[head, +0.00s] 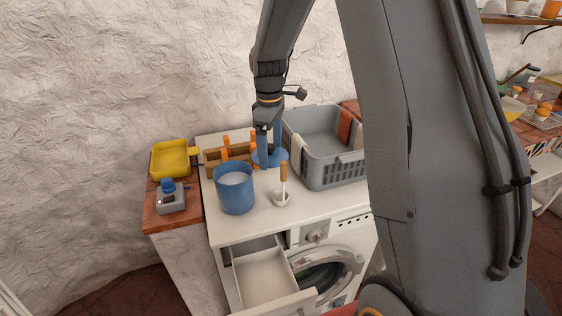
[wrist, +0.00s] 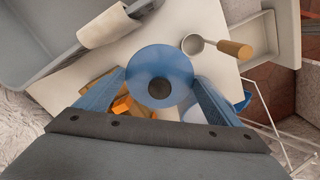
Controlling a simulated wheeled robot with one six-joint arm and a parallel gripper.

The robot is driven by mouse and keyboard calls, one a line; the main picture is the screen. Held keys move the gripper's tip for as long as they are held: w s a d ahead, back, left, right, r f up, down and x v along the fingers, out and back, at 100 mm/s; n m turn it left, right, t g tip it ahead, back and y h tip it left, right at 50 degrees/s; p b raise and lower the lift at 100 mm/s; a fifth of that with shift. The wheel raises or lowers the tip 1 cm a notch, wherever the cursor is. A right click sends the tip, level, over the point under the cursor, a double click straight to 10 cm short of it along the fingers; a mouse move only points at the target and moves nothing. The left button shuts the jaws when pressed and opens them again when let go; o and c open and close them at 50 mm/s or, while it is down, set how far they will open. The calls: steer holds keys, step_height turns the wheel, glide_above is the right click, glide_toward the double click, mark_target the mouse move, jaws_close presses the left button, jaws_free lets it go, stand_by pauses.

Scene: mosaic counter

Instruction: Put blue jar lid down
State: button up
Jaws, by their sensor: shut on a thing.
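The blue jar lid (head: 275,157) is a round blue disc, also large in the wrist view (wrist: 162,64) with a dark round knob at its middle. My gripper (head: 267,152) is shut on it from above. In the wrist view its two blue fingers (wrist: 160,88) come in from both sides, at the lid's near edge. The lid is over the white counter top, between the wooden tray and the grey basket; I cannot tell whether it touches the surface. The blue jar (head: 235,194) stands open in front and to the left, with pale contents.
The grey basket (head: 317,174) with cloths over its rim is close on the right. A wooden tray (head: 213,157) with orange pieces is on the left. A drawer (head: 268,281) stands open below.

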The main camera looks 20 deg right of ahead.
steer(key=f+p, duration=0.3)
steer(key=f, duration=0.7)
steer(key=shift+d+f, duration=0.2)
steer(key=o, duration=0.9)
steer(key=shift+f, duration=0.15)
